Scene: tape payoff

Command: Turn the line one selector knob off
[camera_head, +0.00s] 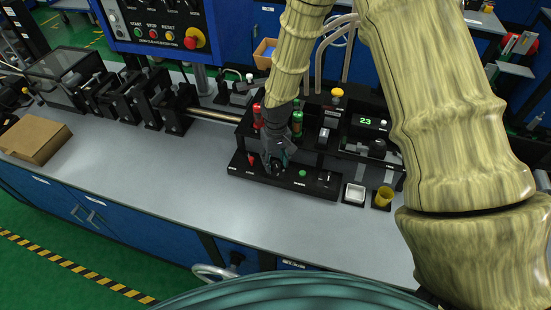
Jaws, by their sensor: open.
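A low black control strip (236,170) lies along the front of the black machine on the grey bench. It carries a red pointed knob or button (251,160) at its left, a green button (302,173) and a small dark switch with a light mark (326,178) at its right. The labels are too small to read, so I cannot tell which control is the line one selector knob. My gripper (276,166) points down at the strip between the red part and the green button, open. It hides what is beneath it, and I cannot tell whether it touches.
Red and green cylinders (297,122) stand close behind my gripper. A machine with a green "23" display (366,121) is behind to the right. The bench front (150,190) is clear.

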